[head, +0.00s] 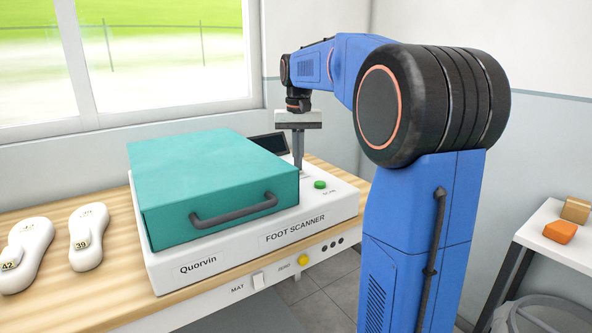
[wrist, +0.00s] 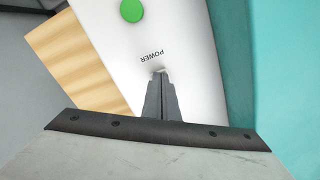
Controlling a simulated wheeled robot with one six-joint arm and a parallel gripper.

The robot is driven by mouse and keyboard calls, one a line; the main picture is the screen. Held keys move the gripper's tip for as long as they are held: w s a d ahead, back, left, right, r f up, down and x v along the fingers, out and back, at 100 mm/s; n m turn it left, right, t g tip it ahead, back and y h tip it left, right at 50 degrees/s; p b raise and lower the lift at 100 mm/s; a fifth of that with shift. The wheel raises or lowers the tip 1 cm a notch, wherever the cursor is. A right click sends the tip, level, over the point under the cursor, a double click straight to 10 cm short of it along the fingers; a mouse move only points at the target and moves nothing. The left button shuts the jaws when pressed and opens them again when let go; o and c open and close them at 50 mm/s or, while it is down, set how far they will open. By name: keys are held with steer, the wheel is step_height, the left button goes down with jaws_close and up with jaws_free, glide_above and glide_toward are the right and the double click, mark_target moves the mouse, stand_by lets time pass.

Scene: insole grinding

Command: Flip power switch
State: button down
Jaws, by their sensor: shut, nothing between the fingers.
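The foot scanner (head: 330,215) is a white box with a closed teal lid (head: 210,170) and a dark handle, standing on the wooden table. My gripper (head: 299,170) points down at the scanner's top, right of the lid and behind the green button (head: 320,184). In the wrist view my gripper (wrist: 160,76) is shut, its tips beside the POWER label (wrist: 152,56). A small light bit of the power switch (wrist: 158,70) shows at the tips; the fingers hide the rest. I cannot tell whether they touch it or which way it is set.
The lid lies close beside my gripper. A dark screen (head: 270,143) stands behind the scanner. A MAT switch (head: 258,281) and a yellow ZERO button (head: 303,260) are on the table front. Two white insoles (head: 88,237) lie at left. A side table (head: 555,215) holds two blocks.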

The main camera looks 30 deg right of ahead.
steer(key=shift+f, duration=0.25)
step_height(320, 180, up, 7)
stand_by(1.2)
stand_by(0.5)
